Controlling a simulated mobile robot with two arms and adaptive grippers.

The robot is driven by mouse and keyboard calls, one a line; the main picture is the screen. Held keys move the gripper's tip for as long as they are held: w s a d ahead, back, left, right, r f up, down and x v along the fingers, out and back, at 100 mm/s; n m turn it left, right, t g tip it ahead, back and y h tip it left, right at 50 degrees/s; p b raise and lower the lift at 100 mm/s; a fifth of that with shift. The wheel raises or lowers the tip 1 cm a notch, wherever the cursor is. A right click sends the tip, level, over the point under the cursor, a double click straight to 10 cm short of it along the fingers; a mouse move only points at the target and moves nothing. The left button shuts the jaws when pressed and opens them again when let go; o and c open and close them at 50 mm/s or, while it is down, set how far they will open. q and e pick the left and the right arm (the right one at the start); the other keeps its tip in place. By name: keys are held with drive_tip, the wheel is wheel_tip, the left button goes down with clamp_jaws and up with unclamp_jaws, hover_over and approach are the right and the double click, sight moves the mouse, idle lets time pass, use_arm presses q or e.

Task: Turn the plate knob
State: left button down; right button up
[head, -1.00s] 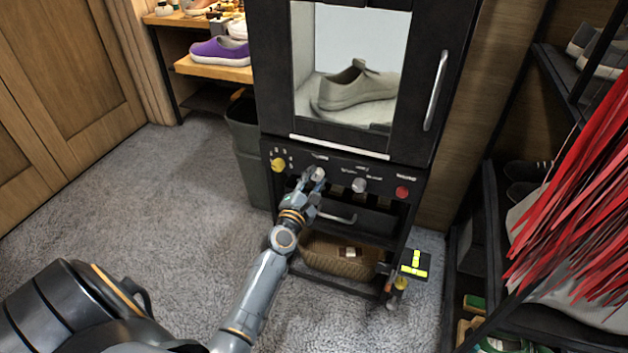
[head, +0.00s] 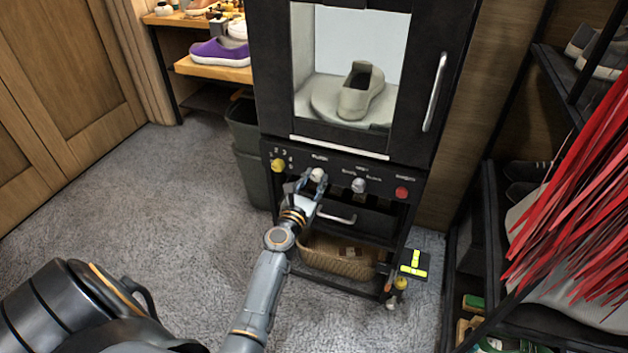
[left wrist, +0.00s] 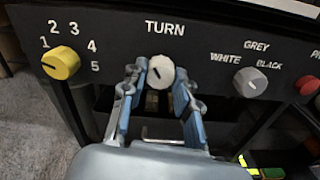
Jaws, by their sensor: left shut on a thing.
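The plate knob is the white knob (left wrist: 160,72) under the word TURN on the machine's black panel; it also shows in the head view (head: 318,174). Its dark pointer mark tilts to the upper left in the left wrist view. My left gripper (left wrist: 157,80) is shut on this knob, one finger on each side; in the head view the gripper (head: 312,182) reaches up to it from below. A grey shoe (head: 361,92) sits on the round plate (head: 325,98) behind the machine's window. My right gripper is not in view.
A yellow numbered knob (left wrist: 61,63) is left of the white one. A grey colour knob (left wrist: 250,82) and a red button (head: 402,192) are to the right. A drawer handle (head: 337,217) is below the panel. Carpet at the left is clear.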

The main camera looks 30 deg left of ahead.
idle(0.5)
use_arm(q)
drive_tip(key=c, duration=1.3)
unclamp_jaws()
drive_tip(key=o, duration=0.3)
drive_tip(key=shift+s+d+f, duration=0.1)
drive_tip(key=shift+s, duration=0.45)
drive_tip(key=v, duration=1.1)
drive_tip(key=shift+d, duration=0.1)
